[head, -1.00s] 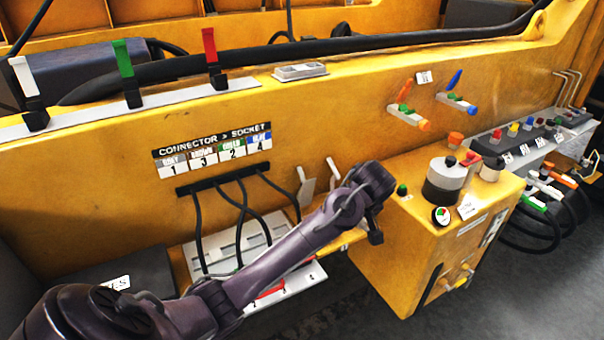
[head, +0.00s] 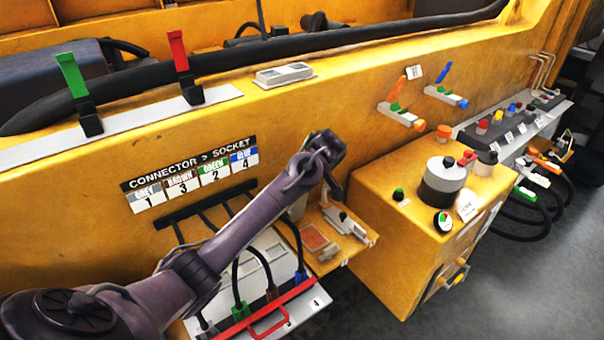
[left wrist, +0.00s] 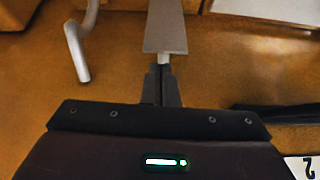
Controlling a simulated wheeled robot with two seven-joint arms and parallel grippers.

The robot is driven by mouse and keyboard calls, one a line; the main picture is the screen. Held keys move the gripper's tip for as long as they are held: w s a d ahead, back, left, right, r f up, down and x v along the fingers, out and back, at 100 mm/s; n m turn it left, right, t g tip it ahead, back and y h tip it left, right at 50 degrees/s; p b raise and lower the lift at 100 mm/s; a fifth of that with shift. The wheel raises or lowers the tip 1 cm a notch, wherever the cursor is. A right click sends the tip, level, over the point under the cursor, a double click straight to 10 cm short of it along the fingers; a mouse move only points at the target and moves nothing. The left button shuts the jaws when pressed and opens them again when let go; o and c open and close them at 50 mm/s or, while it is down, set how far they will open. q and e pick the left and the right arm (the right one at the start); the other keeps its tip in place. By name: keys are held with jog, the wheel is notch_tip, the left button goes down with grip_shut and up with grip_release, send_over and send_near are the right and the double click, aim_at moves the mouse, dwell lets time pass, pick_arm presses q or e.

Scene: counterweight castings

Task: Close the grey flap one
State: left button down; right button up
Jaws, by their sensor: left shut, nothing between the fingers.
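My left gripper (head: 335,188) hangs over the small orange shelf left of the yellow control box. In the left wrist view its fingers (left wrist: 162,82) are shut and empty, with the tips at the lower end of a grey flat paddle (left wrist: 164,28) on a pale stem. I cannot tell whether they touch it, or whether this paddle is the grey flap. A bent grey rod (left wrist: 76,48) stands left of it. In the head view a pale piece (head: 298,207) is partly hidden behind my forearm. My right gripper is not in view.
A white socket panel (head: 262,246) with several plugged cables and a red-handled bar (head: 270,318) lies below my forearm. A reddish square plate (head: 315,238) and a grey latch-like part (head: 347,226) sit on the shelf. The yellow control box (head: 385,225) stands close on the right.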

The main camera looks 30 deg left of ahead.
pick_arm(q)
jog(key=x, duration=0.4)
jog(key=shift+a+p, duration=0.2)
jog(key=shift+p, duration=0.15)
jog(key=shift+a+f, duration=0.1)
jog(key=shift+f, duration=0.3)
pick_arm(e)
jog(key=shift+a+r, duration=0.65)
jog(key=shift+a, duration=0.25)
pick_arm(q)
jog(key=shift+a, duration=0.1)
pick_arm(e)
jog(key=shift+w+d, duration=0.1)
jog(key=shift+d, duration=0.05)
